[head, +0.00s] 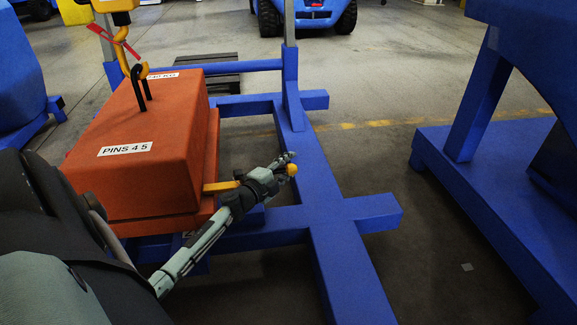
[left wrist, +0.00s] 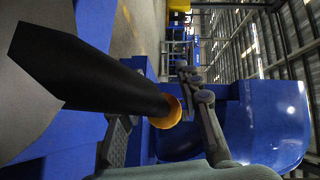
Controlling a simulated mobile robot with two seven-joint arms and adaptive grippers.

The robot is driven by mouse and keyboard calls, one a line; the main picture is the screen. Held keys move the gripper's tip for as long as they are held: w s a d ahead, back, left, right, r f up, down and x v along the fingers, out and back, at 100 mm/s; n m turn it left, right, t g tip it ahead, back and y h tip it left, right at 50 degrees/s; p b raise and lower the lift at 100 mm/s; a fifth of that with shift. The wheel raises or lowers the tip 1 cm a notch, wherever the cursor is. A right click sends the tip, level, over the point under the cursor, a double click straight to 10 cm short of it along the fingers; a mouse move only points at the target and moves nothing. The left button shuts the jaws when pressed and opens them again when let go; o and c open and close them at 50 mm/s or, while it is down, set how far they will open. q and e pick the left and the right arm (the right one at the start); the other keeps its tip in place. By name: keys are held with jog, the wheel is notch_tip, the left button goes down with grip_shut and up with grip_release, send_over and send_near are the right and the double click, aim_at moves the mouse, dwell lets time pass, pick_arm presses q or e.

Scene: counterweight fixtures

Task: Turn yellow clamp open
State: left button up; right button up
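The yellow clamp (head: 222,186) is at the right foot of the orange block, with its bar running right to a rounded yellow end (head: 291,169). My left gripper (head: 280,168) lies over the bar and hides its middle part. In the left wrist view a yellow round end (left wrist: 173,112) shows between the two fingers of my left gripper (left wrist: 165,120), at the tip of a dark rod-like shape. The fingers stand apart, with gaps visible beside the yellow end, so I see no firm hold. My right gripper is not in view.
The orange block (head: 125,150), labelled "PINS 4 5", rests on a blue frame (head: 335,215), with a yellow hook (head: 138,72) above it at its black loop. Another blue frame (head: 470,190) stands at the right. Bare floor lies between the two frames.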

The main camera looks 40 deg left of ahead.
pick_arm(q)
grip_shut()
jog(key=shift+s+d+r+m+g+h, duration=0.1)
jog(key=shift+s+d+m+h, duration=0.55)
jog(key=shift+h, duration=0.5)
jog(key=shift+s+d+f+m+g+h, duration=0.1)
jog(key=shift+s+d+m+h, duration=0.3)
jog(key=shift+d+m+h, duration=0.6)
jog(key=shift+s+d+r+m+g+h, duration=0.1)
jog(key=shift+s+d+m+h, duration=0.5)
jog(key=shift+h, duration=0.65)
grip_release()
jog(key=shift+w+d, duration=0.1)
jog(key=v, duration=0.7)
jog(key=shift+s, duration=0.25)
